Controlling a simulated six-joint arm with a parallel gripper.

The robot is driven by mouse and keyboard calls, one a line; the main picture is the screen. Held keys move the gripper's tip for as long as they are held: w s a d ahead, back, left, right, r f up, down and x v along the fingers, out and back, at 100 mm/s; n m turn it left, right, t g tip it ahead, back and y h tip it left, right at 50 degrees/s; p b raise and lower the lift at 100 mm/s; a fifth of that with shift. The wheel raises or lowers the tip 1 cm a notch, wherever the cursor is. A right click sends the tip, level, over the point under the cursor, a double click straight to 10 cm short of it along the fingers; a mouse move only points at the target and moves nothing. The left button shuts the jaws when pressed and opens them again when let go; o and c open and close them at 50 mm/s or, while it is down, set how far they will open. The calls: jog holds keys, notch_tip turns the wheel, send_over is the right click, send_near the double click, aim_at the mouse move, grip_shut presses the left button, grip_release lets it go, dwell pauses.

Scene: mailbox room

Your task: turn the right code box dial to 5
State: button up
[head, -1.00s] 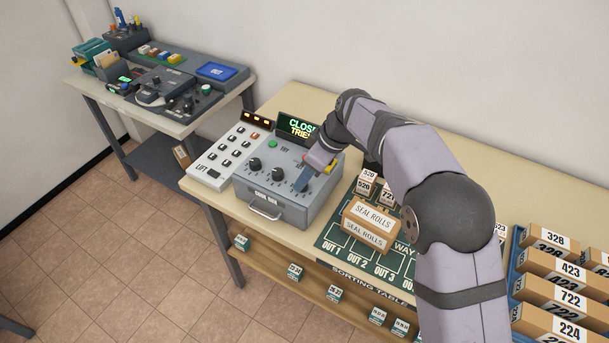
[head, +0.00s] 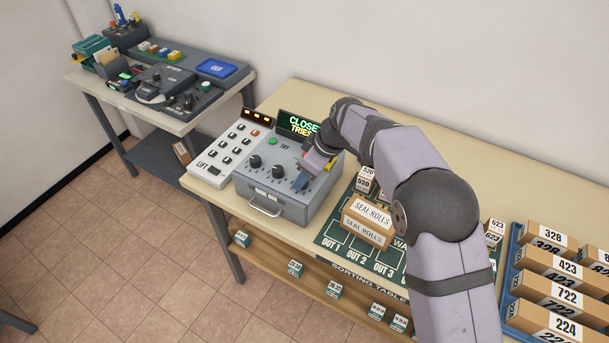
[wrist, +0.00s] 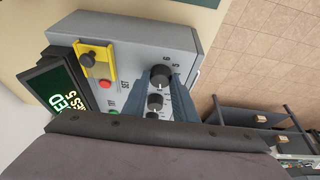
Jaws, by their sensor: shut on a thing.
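The grey code box (head: 272,206) stands on the table with a row of black dials on its sloped top. The left dial (head: 254,162) and the middle dial (head: 277,173) show clearly in the head view. My gripper (head: 300,184) is over the right end of the row and hides the right dial there. In the wrist view, the right dial (wrist: 161,74) sits between the blue-grey fingertips of my gripper (wrist: 161,82), which are shut on it. Its pointer setting cannot be read. The other dials (wrist: 155,101) lie farther back between the fingers.
A dark display (head: 299,124) with green and yellow text stands behind the box. A yellow plate with a black knob (wrist: 93,60) and a red button (wrist: 105,84) lie beside the dials. The keypad (head: 228,153) is left; the seal rolls box (head: 368,220) is right.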

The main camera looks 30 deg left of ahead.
jog(key=shift+n, duration=0.3)
jog(key=shift+w+n+g, duration=0.1)
jog(key=shift+n+g, duration=0.3)
jog(key=shift+n, duration=0.4)
jog(key=shift+w+r+n+g+p, duration=0.15)
jog(key=shift+n+g+p, duration=0.45)
jog(key=shift+n, duration=0.6)
jog(key=n+p, duration=0.2)
jog(key=p, duration=0.1)
jog(key=shift+a+n+g+h, duration=0.1)
jog(key=shift+n+g+h, duration=0.3)
jog(key=shift+n+p, duration=0.3)
jog(key=shift+p, duration=0.2)
jog(key=o, duration=1)
jog(key=shift+o, duration=0.2)
